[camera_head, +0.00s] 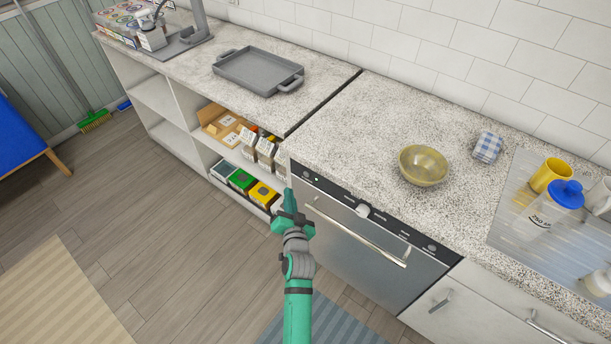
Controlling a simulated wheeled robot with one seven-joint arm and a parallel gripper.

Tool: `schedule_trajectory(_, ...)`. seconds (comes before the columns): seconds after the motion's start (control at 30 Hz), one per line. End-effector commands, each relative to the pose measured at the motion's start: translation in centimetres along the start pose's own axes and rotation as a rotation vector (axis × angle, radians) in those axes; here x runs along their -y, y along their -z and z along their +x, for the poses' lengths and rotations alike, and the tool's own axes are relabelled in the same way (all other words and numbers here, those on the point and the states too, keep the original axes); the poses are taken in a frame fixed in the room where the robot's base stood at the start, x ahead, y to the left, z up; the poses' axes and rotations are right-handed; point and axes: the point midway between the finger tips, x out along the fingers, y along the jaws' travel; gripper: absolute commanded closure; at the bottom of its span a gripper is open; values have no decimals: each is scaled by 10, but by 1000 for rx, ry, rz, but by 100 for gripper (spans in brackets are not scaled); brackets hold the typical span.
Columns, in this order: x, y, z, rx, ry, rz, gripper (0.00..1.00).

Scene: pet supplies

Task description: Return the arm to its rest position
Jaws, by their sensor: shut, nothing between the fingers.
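My gripper (289,197) is at the end of my green and grey arm, which reaches up from the bottom middle of the head view. The gripper is shut and empty. It shows in front of the left front edge of the dishwasher (375,245), near the open shelves. Whether it touches anything there cannot be told from this view.
Boxes (242,181) fill the lower shelf.

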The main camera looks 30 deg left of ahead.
Motion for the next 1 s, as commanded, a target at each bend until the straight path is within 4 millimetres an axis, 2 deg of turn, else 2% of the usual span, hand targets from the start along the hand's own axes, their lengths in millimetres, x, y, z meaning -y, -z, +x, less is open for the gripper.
schedule_trajectory(0.43,-1,0,0,-1,-1,0,100)
schedule_trajectory(0.57,-14,-3,-14,-8,-24,-10,100)
schedule_trajectory(0.67,-38,-7,-42,-26,-67,-33,100)
schedule_trajectory(0.8,-74,-12,-99,-60,-149,-80,100)
schedule_trajectory(1.0,-108,-16,-184,-99,-262,-152,100)
